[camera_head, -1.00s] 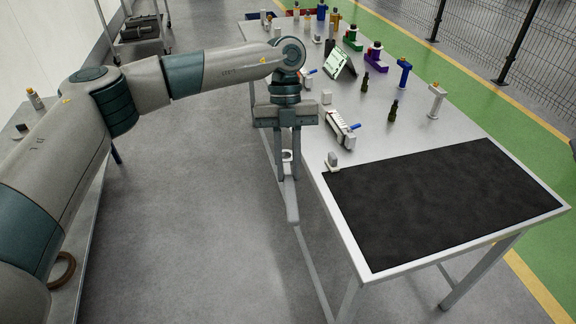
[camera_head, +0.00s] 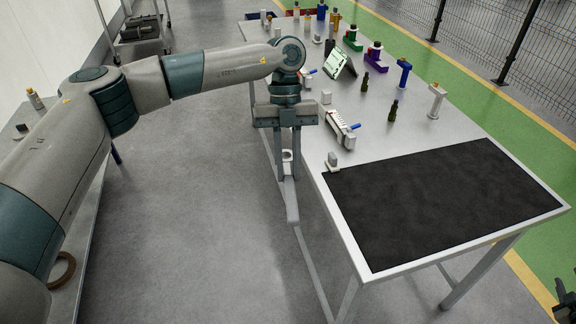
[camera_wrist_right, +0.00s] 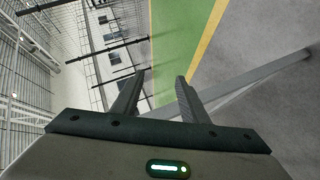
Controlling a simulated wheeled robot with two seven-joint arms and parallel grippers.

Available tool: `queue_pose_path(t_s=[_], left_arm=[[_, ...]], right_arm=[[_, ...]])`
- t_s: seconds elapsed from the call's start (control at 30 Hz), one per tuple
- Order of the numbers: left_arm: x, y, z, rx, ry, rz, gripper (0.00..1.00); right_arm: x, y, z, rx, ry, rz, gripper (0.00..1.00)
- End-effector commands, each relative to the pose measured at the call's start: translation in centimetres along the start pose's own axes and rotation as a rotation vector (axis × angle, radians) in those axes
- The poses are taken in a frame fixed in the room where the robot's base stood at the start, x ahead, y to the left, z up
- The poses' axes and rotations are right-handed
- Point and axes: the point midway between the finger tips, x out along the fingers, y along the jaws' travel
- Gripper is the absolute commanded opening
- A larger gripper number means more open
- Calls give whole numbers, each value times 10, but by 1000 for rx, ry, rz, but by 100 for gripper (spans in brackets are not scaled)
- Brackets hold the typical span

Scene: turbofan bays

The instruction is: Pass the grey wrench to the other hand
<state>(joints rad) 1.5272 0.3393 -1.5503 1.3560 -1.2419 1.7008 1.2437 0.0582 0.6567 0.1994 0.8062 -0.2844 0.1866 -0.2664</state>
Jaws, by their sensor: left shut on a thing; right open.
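The grey wrench (camera_head: 292,203) hangs below my left gripper (camera_head: 287,172), roughly upright, beside the table's left edge. Its ring end shows between the fingers and its long handle points down. My left gripper is shut on it, pointing down. My right gripper (camera_wrist_right: 155,90) is open and empty in the right wrist view. A dark part of the right gripper (camera_head: 566,300) shows at the lower right corner of the head view, far from the wrench and beyond the table's right end. The wrench is not seen in the right wrist view.
The table (camera_head: 425,135) carries a black mat (camera_head: 440,200) at its near end. Open floor lies left of the table. A fence (camera_head: 520,50) runs behind.

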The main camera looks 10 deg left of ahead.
Motion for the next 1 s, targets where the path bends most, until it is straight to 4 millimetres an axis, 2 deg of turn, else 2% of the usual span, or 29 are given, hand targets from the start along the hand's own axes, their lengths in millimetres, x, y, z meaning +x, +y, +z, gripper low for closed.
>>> queue_pose_path(t_s=[0.03, 0.13, 0.4, 0.67, 1.0], left_arm=[[0, 0, 0, 0, 0, 0, 0], [0, 0, 0, 0, 0, 0, 0], [0, 0, 0, 0, 0, 0, 0], [0, 0, 0, 0, 0, 0, 0], [0, 0, 0, 0, 0, 0, 0]], right_arm=[[-7, -23, 9, 16, -23, -30, 40], [-21, -63, 24, 53, -66, -83, 40], [-64, -176, 44, 139, -160, -227, 40], [-116, -281, 44, 216, -233, -360, 40], [-202, -408, 34, 307, -333, -533, 40]])
